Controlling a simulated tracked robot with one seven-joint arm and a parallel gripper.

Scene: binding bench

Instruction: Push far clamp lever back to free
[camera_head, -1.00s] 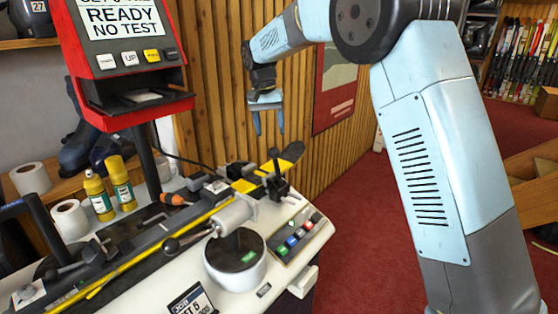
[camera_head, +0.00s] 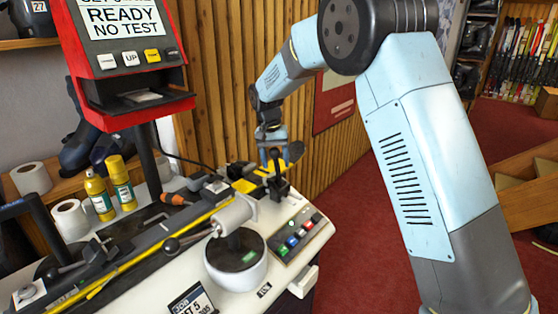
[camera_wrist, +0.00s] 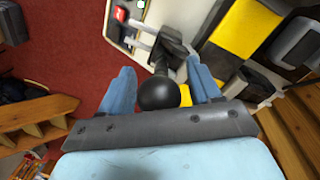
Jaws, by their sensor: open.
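The far clamp (camera_head: 279,188) is black and stands at the far end of the bench rail. Its lever ends in a round black knob (camera_wrist: 163,94), seen in the wrist view between my two blue fingers. My gripper (camera_head: 273,159) points down over the clamp, with its fingers open on either side of the knob. My fingers hide the lever's top in the head view.
A nearer black-knobbed lever (camera_head: 171,245) sits along the yellow-edged rail. A button panel (camera_head: 296,236) and a white round pot (camera_head: 236,262) are at the front right. The red display unit (camera_head: 125,60) stands at left. A slatted wood wall (camera_head: 215,80) rises behind.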

